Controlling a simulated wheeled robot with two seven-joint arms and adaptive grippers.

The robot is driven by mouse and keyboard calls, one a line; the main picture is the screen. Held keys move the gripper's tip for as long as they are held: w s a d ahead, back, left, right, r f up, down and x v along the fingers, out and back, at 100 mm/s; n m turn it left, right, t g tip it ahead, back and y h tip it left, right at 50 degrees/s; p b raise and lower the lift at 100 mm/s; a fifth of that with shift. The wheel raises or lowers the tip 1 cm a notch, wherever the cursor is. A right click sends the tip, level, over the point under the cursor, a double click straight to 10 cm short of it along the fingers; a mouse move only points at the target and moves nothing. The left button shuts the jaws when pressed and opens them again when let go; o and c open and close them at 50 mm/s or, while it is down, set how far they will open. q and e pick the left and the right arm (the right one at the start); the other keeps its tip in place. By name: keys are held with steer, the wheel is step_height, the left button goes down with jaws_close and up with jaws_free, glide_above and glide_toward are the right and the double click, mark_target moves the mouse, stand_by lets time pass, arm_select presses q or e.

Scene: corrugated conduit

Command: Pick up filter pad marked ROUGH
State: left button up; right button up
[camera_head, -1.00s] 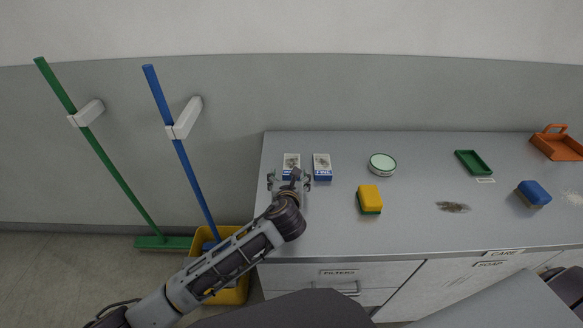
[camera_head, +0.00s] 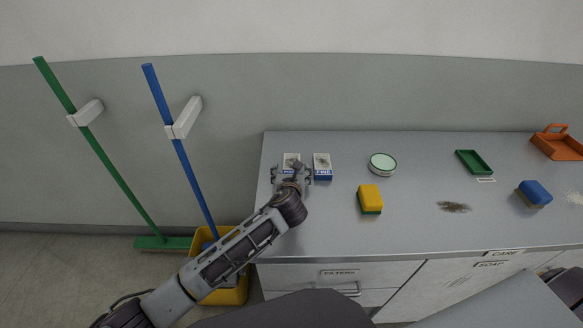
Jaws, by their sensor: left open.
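A pad with a pale top and a blue label (camera_head: 291,158) lies near the left end of the counter. My left gripper is over its near part and hides most of its label, so I cannot read the marking. A similar pad (camera_head: 322,162), marked FINE, lies just to its right. My left gripper (camera_head: 291,171) is open, with one finger on each side of the left pad in the picture. I cannot tell whether the fingers touch it. My right gripper does not show.
A yellow bucket (camera_head: 228,296) stands left of the counter.

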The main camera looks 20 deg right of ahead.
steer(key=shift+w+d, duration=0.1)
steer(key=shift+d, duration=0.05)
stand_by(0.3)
arm_select(q)
steer(key=c, duration=1.1)
steer(key=shift+w+r, duration=0.1)
steer(key=shift+r, duration=0.3)
steer(key=shift+c, duration=0.2)
steer(key=shift+r, duration=0.35)
step_height(320, 180, up, 8)
steer(key=shift+f+p, duration=0.1)
steer(key=shift+p, duration=0.35)
steer(key=shift+r, duration=0.35)
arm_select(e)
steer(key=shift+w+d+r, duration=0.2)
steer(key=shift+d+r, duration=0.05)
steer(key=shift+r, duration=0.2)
